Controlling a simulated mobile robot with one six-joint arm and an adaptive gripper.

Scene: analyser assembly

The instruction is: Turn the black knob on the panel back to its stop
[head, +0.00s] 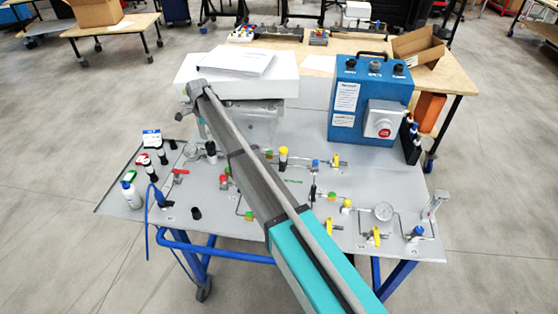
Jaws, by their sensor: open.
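The grey panel (140,225) is a tilted board on a blue frame, fitted with valves and knobs. Several black parts could be the black knob, and I cannot tell which. A short black cylinder (195,213) stands near the front left edge. A black-topped fitting (210,148) stands behind it, left of my arm. Small black posts (152,173) stand in a row at the left. No pointer or stop mark is readable. My arm crosses the panel from the lower right to the upper left and hides part of its middle. I cannot make out my gripper.
A blue box (372,88) with a red button (384,132) stands at the back right. A white unit (275,85) stands at the back left. A white bottle (131,195), yellow valve handles (376,237) and a gauge (384,210) rise from the panel.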

